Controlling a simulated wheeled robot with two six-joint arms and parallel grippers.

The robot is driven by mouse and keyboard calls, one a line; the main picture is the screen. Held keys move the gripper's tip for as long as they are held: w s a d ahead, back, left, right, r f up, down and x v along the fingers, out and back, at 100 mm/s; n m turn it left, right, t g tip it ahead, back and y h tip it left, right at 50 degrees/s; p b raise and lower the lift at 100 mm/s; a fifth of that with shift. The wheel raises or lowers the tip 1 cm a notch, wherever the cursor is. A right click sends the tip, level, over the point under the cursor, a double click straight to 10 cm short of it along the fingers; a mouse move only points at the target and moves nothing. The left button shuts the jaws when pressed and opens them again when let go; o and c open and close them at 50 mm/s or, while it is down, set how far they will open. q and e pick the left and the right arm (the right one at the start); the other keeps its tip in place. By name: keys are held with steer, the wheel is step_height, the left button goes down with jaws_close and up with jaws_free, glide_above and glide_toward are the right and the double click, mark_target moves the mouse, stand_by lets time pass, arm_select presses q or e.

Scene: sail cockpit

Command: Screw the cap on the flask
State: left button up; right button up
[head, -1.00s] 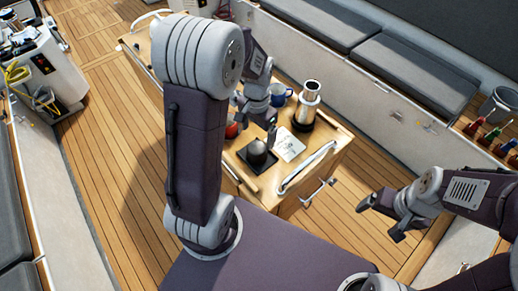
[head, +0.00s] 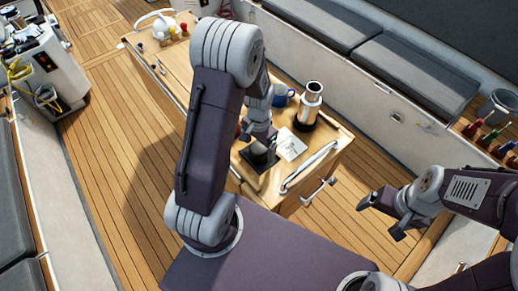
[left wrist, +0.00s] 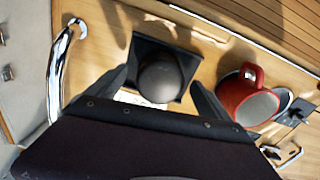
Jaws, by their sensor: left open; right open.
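The dark, rounded cap (head: 258,155) sits on a black square mat (head: 262,166) at the near end of the wooden table; it also shows in the left wrist view (left wrist: 160,79). My left gripper (head: 262,143) is over the cap and hides part of it. In the left wrist view my left gripper (left wrist: 163,95) is open, with one finger on each side of the cap. The steel flask (head: 309,105), with a dark lower part, stands upright to the right, beyond the cap. My right gripper (head: 383,215) is open and empty, right of the table.
A white card (head: 291,146) lies beside the mat. A metal rail (head: 310,166) runs along the table's near end. A red mug (left wrist: 249,95) shows beside the mat in the left wrist view.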

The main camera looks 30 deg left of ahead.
arm_select(q)
steer(key=shift+w+f, duration=0.15)
steer(key=shift+f, duration=0.65)
steer(key=shift+c, duration=1)
steer(key=c, duration=1.2)
steer(key=shift+c, duration=0.2)
steer(key=shift+r, duration=0.15)
